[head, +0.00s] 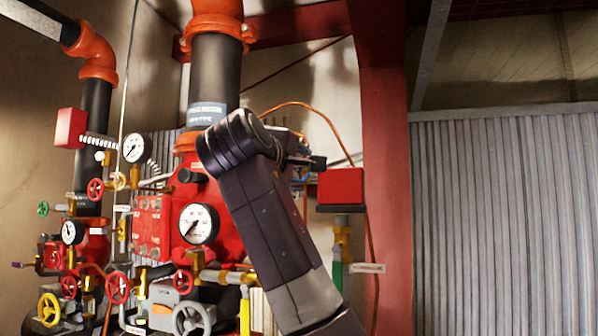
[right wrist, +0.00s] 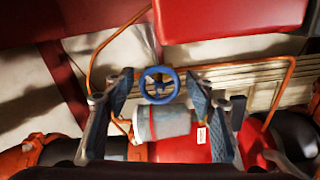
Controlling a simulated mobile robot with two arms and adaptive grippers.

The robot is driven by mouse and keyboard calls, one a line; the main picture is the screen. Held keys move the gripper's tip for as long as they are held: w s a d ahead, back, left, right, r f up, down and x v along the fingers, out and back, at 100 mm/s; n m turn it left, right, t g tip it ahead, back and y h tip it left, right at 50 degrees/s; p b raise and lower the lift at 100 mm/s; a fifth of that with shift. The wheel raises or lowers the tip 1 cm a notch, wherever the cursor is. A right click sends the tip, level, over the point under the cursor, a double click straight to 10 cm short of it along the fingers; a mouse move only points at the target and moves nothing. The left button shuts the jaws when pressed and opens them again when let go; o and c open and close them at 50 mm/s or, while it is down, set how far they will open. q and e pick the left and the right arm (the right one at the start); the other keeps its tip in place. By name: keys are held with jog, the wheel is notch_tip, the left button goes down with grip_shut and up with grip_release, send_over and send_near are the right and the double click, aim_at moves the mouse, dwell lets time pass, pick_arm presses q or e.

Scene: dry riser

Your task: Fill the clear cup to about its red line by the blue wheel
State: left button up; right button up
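The blue wheel (right wrist: 158,85) shows in the right wrist view, between the two fingers of my right gripper (right wrist: 161,80). Those fingers stand wide apart, with gaps on both sides of the wheel, so no grip shows. A pale grey cylinder (right wrist: 163,121) lies just below the wheel in that view; I cannot tell whether it is the clear cup. My left gripper is not in view.
A red box (head: 340,186) is close to the right of my right gripper, before a red post (head: 384,150). An orange cable (head: 318,112) loops near the gripper. Red pipework with a gauge (head: 199,223) and several handwheels stands left. The corrugated wall (head: 505,220) is clear.

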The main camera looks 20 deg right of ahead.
jog(key=shift+s+a, duration=0.1)
jog(key=shift+s, duration=0.05)
jog(key=v, duration=1.1)
jog(key=shift+s+a, duration=0.2)
